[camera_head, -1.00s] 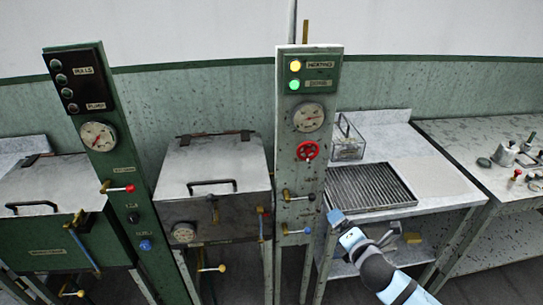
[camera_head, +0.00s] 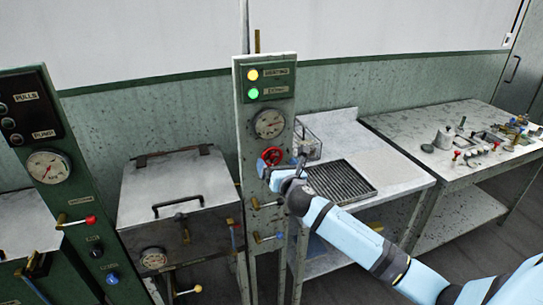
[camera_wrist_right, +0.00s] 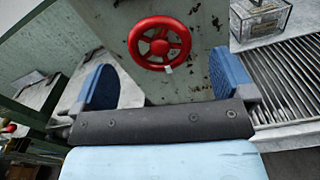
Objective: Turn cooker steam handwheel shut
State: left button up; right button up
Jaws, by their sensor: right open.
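The red steam handwheel (camera_head: 272,156) is on the green-grey post (camera_head: 246,136) below a round gauge (camera_head: 269,124). It also shows whole in the right wrist view (camera_wrist_right: 160,43), with a small pale tag at its lower rim. My right gripper (camera_head: 277,176) is just below and in front of the wheel in the head view. In the wrist view the right gripper (camera_wrist_right: 168,84) is open, its blue fingers apart to either side, with the wheel beyond them and nothing between them. My left gripper is not in view.
A yellow and a green lamp (camera_head: 253,93) glow atop the post. Levers (camera_head: 265,204) stick out below the wheel. A closed metal cooker (camera_head: 178,190) stands left. A grated bench (camera_head: 341,184) with a glass box (camera_head: 307,143) is right, beside a table of fittings (camera_head: 420,128).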

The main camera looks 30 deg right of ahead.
aim_at(273, 158)
jog(key=x, duration=0.4)
jog(key=shift+w, duration=0.4)
jog(key=c, duration=0.9)
